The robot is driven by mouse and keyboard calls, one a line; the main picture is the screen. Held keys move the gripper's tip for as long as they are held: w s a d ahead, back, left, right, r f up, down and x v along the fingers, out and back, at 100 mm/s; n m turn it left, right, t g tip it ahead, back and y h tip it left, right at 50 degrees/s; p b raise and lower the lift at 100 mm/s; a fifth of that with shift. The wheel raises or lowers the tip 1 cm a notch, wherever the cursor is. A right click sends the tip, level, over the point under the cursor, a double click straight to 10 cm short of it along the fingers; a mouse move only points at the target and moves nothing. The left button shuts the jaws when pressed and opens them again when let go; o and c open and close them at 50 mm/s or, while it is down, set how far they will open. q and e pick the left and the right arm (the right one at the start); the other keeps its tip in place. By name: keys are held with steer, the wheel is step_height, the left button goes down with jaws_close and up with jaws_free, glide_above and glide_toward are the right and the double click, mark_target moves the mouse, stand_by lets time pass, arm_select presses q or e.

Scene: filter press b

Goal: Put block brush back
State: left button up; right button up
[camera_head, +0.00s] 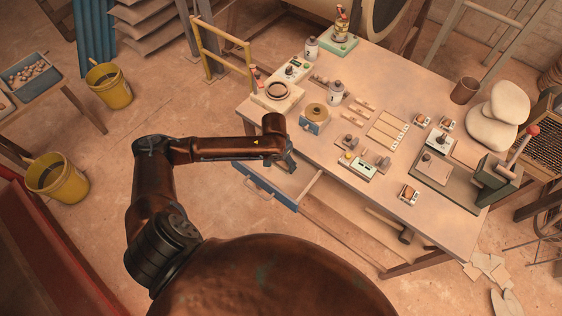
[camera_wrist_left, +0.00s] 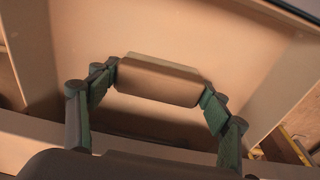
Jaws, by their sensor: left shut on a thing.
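My left gripper (camera_head: 290,165) is over the open drawer at the table's left front side; the drawer has a blue front (camera_head: 266,187). In the left wrist view my left gripper (camera_wrist_left: 160,90) has its green-and-dark fingers closed on the two ends of a brown block (camera_wrist_left: 157,80), which looks like the block brush. A paler strip shows along its far edge. The pale drawer floor (camera_wrist_left: 210,45) lies behind it; I cannot tell whether the brush touches it. In the head view the brush is hidden by the gripper. My right gripper is not in view.
The work table (camera_head: 300,150) carries a round brown piece on a blue base (camera_head: 314,117), small devices, wooden sticks and a green press (camera_head: 494,178). A hammer (camera_head: 392,227) lies below the tabletop.

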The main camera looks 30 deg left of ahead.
mark_target(278, 163)
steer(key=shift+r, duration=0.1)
arm_select(q)
steer(key=o, duration=1)
steer(key=shift+c, duration=0.2)
steer(key=shift+o, duration=1.3)
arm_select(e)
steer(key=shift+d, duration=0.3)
arm_select(q)
step_height(278, 163, up, 12)
steer(key=s+p, duration=0.1)
steer(key=p, duration=0.2)
steer(key=shift+s+p, duration=0.25)
steer(key=shift+p, duration=0.05)
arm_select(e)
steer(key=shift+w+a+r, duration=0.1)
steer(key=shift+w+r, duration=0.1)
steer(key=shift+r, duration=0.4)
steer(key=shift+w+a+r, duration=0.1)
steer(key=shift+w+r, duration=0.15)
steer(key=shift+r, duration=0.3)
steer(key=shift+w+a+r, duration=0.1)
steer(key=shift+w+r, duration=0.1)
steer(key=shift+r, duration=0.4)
